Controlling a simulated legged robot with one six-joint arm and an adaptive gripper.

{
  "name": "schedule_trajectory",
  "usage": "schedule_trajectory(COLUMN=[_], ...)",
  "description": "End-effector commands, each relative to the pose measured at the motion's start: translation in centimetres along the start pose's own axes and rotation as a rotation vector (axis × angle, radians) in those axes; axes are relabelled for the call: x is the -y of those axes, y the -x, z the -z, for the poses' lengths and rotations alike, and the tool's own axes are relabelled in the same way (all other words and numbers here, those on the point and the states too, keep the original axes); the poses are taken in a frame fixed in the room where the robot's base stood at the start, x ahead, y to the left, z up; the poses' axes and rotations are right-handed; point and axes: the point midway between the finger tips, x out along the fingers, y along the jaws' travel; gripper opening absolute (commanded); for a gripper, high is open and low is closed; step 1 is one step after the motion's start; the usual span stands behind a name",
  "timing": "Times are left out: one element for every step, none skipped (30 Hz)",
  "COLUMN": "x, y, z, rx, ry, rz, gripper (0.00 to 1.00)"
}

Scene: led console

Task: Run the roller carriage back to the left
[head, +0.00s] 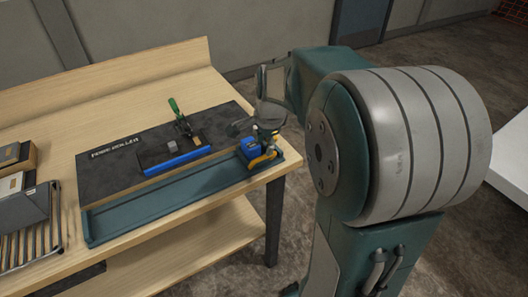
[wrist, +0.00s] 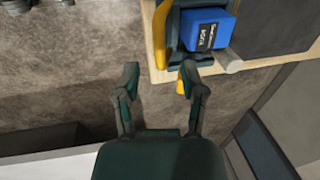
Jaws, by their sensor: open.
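The roller carriage (head: 249,147) is a blue block with a yellow handle (head: 263,160). It sits at the right end of a long teal track (head: 160,207) along the table's front. In the wrist view the blue block (wrist: 206,29) with white lettering lies beyond my fingertips, to the right. A yellow piece (wrist: 181,84) shows partly behind the right finger. My gripper (head: 268,133) is above the right end of the track, close to the carriage. Contact with the handle cannot be told.
A dark panel (head: 112,165) with white lettering lies behind the track. On it are a green-handled clamp (head: 178,115), a blue bar (head: 178,161) and a small grey block (head: 177,153). Boxes and a rack (head: 28,232) stand at the left. The track left of the carriage looks clear.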

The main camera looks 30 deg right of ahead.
Motion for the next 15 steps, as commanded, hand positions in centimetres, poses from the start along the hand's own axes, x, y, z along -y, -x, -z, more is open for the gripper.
schedule_trajectory(x=[-0.1,-0.1,-0.1,-0.1,-0.1,-0.1,-0.1,-0.1,-0.1,-0.1,-0.1,-0.1,-0.1,0.0,0.0], y=[-1.1,-1.6,-2.3,-2.7,-3.2,-3.7,-4.0,-4.2,-4.5,-4.7,-4.8,-4.9,-5.0,-5.0,-5.0], z=[0.2,0.2,0.3,0.3,0.4,0.5,0.5,0.5,0.4,0.4,0.3,0.3,0.3,0.3,0.2], rx=[0.003,0.003,0.003,0.003,0.004,0.004,0.004,0.004,0.004,0.004,0.003,0.002,0.001,0.001,0.001], ry=[-0.001,-0.002,-0.002,-0.002,-0.002,-0.003,-0.003,-0.003,-0.003,-0.003,-0.002,-0.002,-0.002,-0.002,-0.002], rz=[-0.005,-0.005,-0.005,-0.003,-0.003,-0.003,-0.002,-0.002,-0.002,-0.002,-0.001,0.0,0.0,0.0,0.0], gripper=[0.53,0.53,0.53,0.53,0.53,0.53,0.53,0.53,0.53,0.53,0.53,0.53,0.53,0.53,0.53])
